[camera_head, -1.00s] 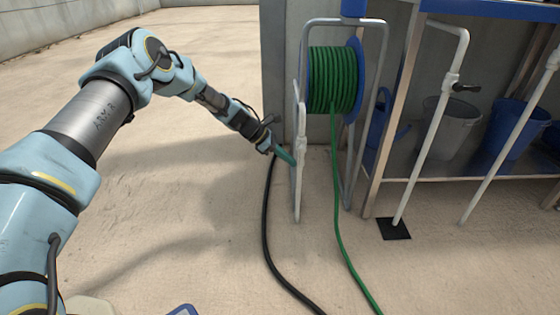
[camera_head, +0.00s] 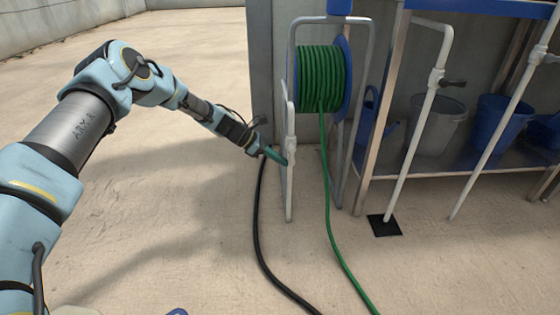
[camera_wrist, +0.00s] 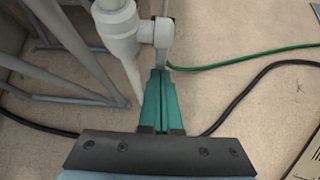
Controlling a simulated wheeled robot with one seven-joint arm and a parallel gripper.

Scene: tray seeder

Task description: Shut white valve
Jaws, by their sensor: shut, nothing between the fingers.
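A white valve (camera_wrist: 118,25) on a white upright pipe fills the top of the wrist view, with a short side stub and a light grey lever (camera_wrist: 164,35). In the head view the white pipe and its fitting (camera_head: 290,125) stand at the front of the hose reel. My gripper (camera_head: 283,159) has teal fingers and reaches in from the left, beside this pipe. In the wrist view its fingers (camera_wrist: 161,75) are together and empty, with their tips just below the lever's lower end. I cannot tell whether they touch it.
The hose reel (camera_head: 321,80) holds green hose on a grey frame. A black hose (camera_head: 256,225) and a green hose (camera_head: 333,230) lie on the floor. At right, white pipes with dark levers (camera_head: 452,82) stand before a shelf with buckets (camera_head: 438,125). Left floor is clear.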

